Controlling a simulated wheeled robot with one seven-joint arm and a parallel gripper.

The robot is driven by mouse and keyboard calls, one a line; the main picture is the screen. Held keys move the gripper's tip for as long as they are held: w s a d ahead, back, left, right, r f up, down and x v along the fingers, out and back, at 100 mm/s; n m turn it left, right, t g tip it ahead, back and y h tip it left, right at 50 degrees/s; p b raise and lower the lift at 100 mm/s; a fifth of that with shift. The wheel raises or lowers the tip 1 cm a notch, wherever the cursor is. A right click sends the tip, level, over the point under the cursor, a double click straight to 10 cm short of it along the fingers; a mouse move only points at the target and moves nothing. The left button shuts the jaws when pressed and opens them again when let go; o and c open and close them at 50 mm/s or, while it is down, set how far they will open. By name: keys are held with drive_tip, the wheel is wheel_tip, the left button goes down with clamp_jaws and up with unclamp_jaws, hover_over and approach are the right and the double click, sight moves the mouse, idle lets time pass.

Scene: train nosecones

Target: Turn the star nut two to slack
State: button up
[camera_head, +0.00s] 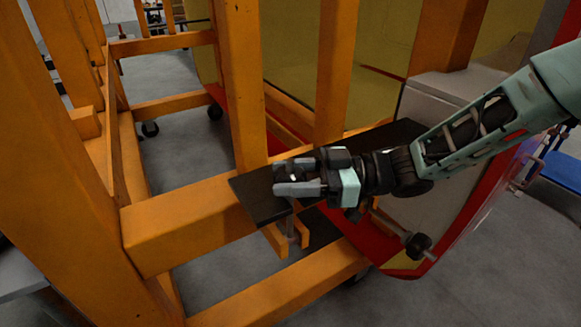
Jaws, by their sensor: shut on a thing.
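My gripper (287,179) reaches in from the right, low over a dark flat plate (253,200) that lies across an orange beam. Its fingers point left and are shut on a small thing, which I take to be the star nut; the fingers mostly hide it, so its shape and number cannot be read. Below the plate, under the fingers, an upright metal rod (291,228) runs down into a forked orange bracket (277,240). A dark knob (418,246) on a slanting rod shows at the lower right, apart from my gripper.
Orange posts (240,85) rise close behind and left of my gripper. A thick orange beam (185,220) runs under the plate. A curved yellow and red shell (375,100) stands behind. Grey floor (215,275) shows between the frame members.

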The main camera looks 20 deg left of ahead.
drive_tip(key=shift+r+n+g+h+p, duration=0.1)
drive_tip(key=shift+n+g+h+p, duration=0.2)
drive_tip(key=shift+n+g+h, duration=0.75)
drive_tip(key=shift+n+g+y, duration=0.25)
drive_tip(key=shift+g, duration=0.3)
drive_tip(key=o, duration=1)
drive_tip(key=b+v, duration=0.2)
drive_tip(key=v, duration=1.5)
drive_tip(key=shift+w+b, duration=0.25)
drive_tip(key=shift+b, duration=0.1)
drive_tip(key=shift+d, duration=0.1)
